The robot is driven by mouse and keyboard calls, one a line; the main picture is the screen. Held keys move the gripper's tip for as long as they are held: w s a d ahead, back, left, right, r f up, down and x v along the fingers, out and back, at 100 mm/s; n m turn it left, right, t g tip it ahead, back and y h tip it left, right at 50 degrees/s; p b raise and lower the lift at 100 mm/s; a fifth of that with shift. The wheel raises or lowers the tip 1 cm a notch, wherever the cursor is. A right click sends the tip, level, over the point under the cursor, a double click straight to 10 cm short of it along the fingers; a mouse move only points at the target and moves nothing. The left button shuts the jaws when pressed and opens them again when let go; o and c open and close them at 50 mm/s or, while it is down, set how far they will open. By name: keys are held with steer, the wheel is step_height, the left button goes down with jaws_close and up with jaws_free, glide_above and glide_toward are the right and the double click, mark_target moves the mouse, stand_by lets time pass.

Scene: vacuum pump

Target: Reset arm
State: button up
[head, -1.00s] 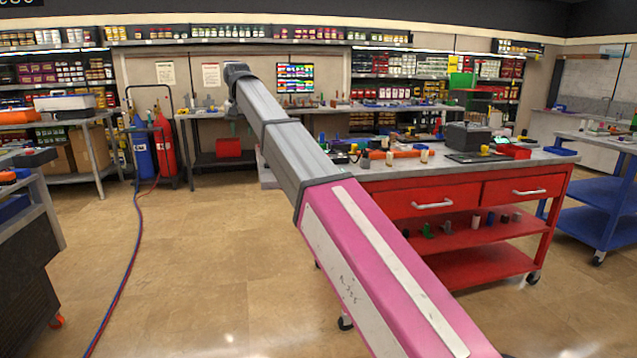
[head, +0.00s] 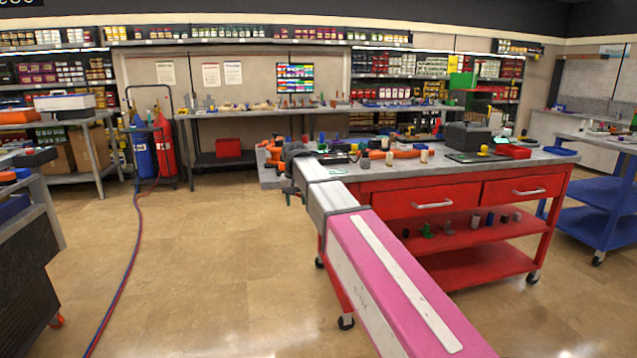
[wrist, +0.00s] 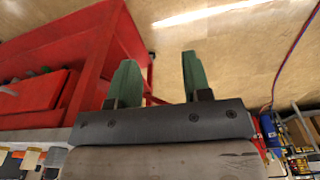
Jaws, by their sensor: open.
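My gripper (wrist: 158,78) shows in the wrist view with two green fingers standing well apart and nothing between them. Beyond the fingers is bare tan floor. In the head view my pink and grey arm reaches forward to the left end of the red workbench (head: 452,203). The wrist end is at the bench's left edge, and the fingers cannot be made out clearly there. In the wrist view the red bench (wrist: 95,60) fills the left side and appears tilted, apart from the fingers.
Tools and a dark case (head: 466,137) crowd the bench top. A blue cylinder (head: 143,152) and a red cylinder (head: 164,145) stand on a cart at the left, with hoses (head: 130,255) trailing over the floor. Open floor (head: 215,250) lies left of the bench.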

steer(key=s+d+f+m, duration=0.1)
steer(key=s+d+f, duration=1)
steer(key=d+f, duration=0.2)
steer(key=s+d+f+g, duration=0.1)
steer(key=s+d+f, duration=1.1)
steer(key=f, duration=0.5)
steer(key=shift+d+m, duration=0.4)
steer(key=shift+d, duration=0.65)
steer(key=shift+s, duration=0.1)
